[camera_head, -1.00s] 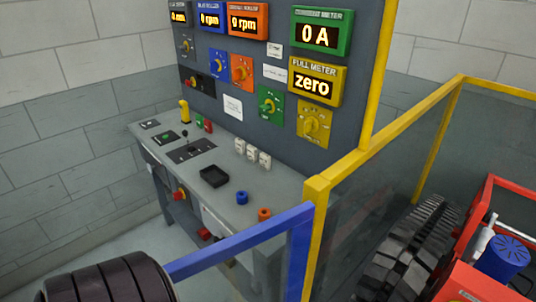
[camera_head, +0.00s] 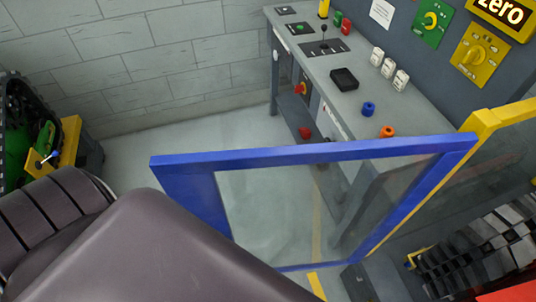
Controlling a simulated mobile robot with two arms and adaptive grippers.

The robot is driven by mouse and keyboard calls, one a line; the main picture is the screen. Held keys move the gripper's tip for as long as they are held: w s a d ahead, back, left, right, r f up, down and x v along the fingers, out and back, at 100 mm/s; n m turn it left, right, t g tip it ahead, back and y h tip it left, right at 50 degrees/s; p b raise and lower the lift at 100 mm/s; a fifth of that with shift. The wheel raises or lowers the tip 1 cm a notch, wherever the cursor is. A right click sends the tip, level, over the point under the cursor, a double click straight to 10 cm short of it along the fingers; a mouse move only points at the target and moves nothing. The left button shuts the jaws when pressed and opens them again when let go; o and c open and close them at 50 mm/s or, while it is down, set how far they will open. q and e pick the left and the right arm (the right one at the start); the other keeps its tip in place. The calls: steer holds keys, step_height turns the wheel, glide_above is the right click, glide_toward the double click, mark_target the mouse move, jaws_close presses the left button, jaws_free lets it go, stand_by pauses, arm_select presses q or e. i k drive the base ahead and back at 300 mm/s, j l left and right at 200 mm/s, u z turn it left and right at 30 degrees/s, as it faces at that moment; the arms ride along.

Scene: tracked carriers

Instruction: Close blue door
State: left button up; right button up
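The blue door (camera_head: 300,153) is a blue frame with a clear panel, in the middle of the head view. Its right end meets the yellow frame post (camera_head: 468,123), and its free left end stands out over the floor, so it stands open. My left arm fills the lower left of the view and hides the lower left part of the door. I cannot tell whether the arm touches the door. Neither of my grippers shows.
A grey control desk (camera_head: 350,105) with switches, a black tray (camera_head: 344,79) and blue and orange knobs stands behind the door. A green and yellow machine (camera_head: 62,140) is at the left edge. A tracked carrier (camera_head: 485,245) sits at the lower right behind clear panels. Grey floor is free between.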

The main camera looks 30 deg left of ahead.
mark_target(190, 179)
steer(key=k+j+u, duration=0.1)
steer(key=u, duration=0.25)
steer(key=j+u, duration=0.35)
steer(key=j+z, duration=0.7)
steer(key=z, duration=0.2)
steer(key=i+j+z, duration=0.15)
steer(key=j+z, duration=1.85)
steer(key=k+j+z, duration=0.2)
steer(key=k+j, duration=0.35)
steer(key=k+j+z, duration=0.2)
steer(key=k+j, duration=0.25)
steer(key=k, duration=0.3)
